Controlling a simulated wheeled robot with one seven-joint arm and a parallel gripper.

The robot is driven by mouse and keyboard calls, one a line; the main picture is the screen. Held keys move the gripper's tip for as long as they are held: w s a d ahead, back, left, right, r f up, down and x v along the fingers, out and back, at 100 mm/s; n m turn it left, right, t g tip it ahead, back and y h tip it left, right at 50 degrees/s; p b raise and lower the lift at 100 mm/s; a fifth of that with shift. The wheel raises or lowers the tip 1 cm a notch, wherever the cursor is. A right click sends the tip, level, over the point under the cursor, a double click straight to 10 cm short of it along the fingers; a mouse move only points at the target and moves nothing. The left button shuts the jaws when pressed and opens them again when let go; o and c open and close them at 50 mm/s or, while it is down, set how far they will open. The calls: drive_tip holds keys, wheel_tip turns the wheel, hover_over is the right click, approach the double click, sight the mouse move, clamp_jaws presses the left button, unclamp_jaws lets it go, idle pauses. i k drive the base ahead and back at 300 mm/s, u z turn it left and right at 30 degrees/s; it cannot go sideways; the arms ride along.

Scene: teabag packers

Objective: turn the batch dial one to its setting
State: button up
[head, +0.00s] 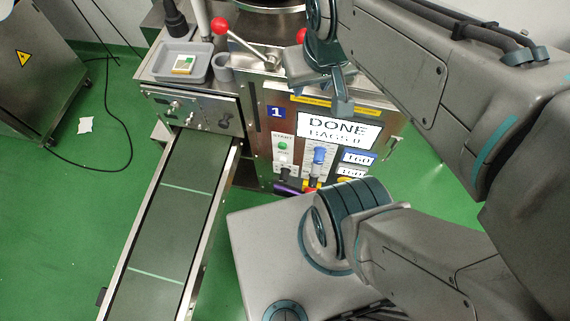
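The packer front panel (262,150) marked with a blue "1" sign (275,112) faces me. A blue knob (319,156) stands out from a pale label plate on it, and it looks like the batch dial. Its pointer and the scale are too small to read. A screen (337,129) reads "DONE" and "BAGS 0". Two small displays (358,158) to the right of the knob seem to read 160. My gripper (342,98) hangs above the screen, apart from the knob. Its fingers are seen edge-on, so their opening does not show.
A green start button (283,146) is left of the knob. Purple and red parts (289,188) sit below. A red-ball lever (221,27) and a grey tray (183,62) are on top. A conveyor (170,220) runs forward at left.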

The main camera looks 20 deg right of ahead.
sight(284, 177)
drive_tip(key=z, duration=0.75)
drive_tip(key=k, duration=0.15)
drive_tip(key=u, duration=3.35)
drive_tip(key=k, duration=0.7)
drive_tip(key=z, duration=1.2)
